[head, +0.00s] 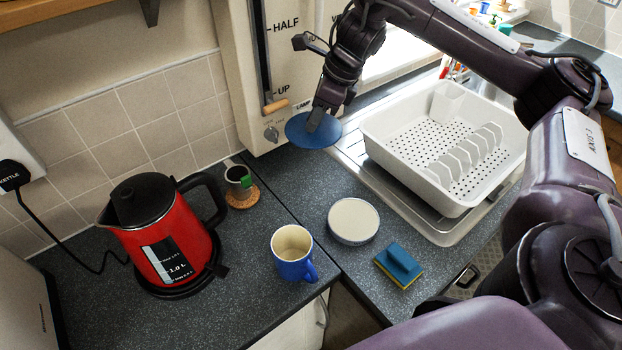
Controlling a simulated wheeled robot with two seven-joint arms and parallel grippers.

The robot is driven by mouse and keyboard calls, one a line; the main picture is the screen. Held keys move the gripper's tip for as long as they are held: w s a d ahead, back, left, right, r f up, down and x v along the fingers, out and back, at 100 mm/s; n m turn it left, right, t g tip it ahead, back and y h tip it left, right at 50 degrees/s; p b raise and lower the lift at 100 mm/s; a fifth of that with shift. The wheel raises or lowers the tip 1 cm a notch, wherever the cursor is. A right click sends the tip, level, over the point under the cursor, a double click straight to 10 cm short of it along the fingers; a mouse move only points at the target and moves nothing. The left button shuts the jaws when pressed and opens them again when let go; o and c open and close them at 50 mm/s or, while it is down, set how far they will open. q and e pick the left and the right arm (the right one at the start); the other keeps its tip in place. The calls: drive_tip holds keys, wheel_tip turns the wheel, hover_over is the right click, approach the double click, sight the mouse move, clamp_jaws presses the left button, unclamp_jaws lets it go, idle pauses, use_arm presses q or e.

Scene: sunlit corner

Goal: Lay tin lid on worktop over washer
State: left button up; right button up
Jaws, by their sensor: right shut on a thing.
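A round blue disc (300,131), which looks like the tin lid, is at the end of my right gripper (316,122). The gripper is shut on it and holds it tilted above the back of the worktop (290,185), in front of the cream panel. The fingers cover part of its face. A low round cream tin (353,221) stands on the worktop below and to the right of the disc. I see no washer on the bare worktop. My left gripper is not in view.
A red kettle (170,240) and a dark cup (238,181) on a cork coaster stand left. A blue mug (292,254) and a blue-yellow sponge (400,264) are near the front. A white dish rack (440,190) stands right. Worktop between cup and tin is clear.

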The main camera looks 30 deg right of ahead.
wheel_tip(320, 180, down, 14)
drive_tip(key=b, duration=0.6)
drive_tip(key=shift+s+d+r, duration=0.1)
drive_tip(key=shift+r, duration=0.1)
drive_tip(key=shift+f+b, duration=0.35)
drive_tip(key=shift+f, duration=0.2)
wheel_tip(320, 180, down, 3)
drive_tip(key=shift+f+b, duration=0.1)
drive_tip(key=shift+b, duration=0.5)
drive_tip(key=shift+f, duration=0.2)
drive_tip(key=shift+f, duration=0.1)
